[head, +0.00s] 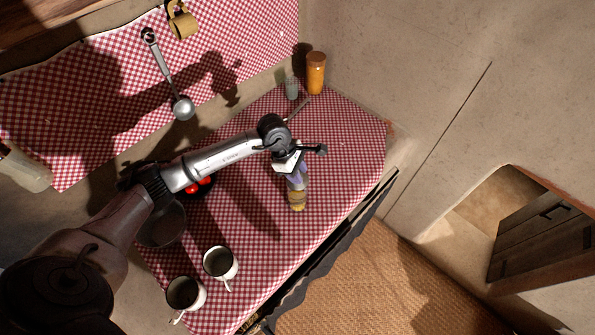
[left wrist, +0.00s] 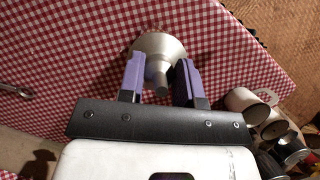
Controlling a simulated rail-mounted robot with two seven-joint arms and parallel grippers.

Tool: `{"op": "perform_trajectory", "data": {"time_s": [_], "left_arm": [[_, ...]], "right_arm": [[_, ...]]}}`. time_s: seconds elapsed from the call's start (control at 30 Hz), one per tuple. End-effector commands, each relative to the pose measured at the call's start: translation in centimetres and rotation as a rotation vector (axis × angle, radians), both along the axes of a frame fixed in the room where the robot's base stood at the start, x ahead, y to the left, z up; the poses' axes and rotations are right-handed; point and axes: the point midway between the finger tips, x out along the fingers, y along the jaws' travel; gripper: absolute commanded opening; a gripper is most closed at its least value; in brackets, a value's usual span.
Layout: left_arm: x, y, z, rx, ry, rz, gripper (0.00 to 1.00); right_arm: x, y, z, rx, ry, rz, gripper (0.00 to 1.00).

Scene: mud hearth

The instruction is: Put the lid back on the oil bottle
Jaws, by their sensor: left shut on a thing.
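My left gripper (head: 298,181) points down over the checked cloth, its purple fingers just above a yellowish bottle (head: 297,201), which looks like the oil bottle. In the left wrist view the fingers (left wrist: 161,82) are shut on a silvery cone-shaped piece with a narrow stem, which looks like the lid (left wrist: 159,47). The fingers and the gripper hide part of it. I cannot tell whether the lid touches the bottle's mouth. My right gripper is in neither view.
Two mugs (head: 220,262) (head: 186,293) stand at the table's near end. A dark bowl with red fruit (head: 199,187) lies under my arm. An orange jar (head: 316,72) and a small greyish jar (head: 291,88) stand at the back corner. A ladle (head: 168,78) hangs on the wall. The cloth right of the bottle is clear.

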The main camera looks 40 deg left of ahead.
Motion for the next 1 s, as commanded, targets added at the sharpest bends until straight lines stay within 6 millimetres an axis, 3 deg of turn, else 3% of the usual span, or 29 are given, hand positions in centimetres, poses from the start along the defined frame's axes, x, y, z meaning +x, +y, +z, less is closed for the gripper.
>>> {"op": "perform_trajectory", "data": {"time_s": [1.0], "left_arm": [[-0.02, 0.0, -0.31, 0.0, 0.0, 0.0, 0.1]], "right_arm": [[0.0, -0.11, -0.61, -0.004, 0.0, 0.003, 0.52]]}}
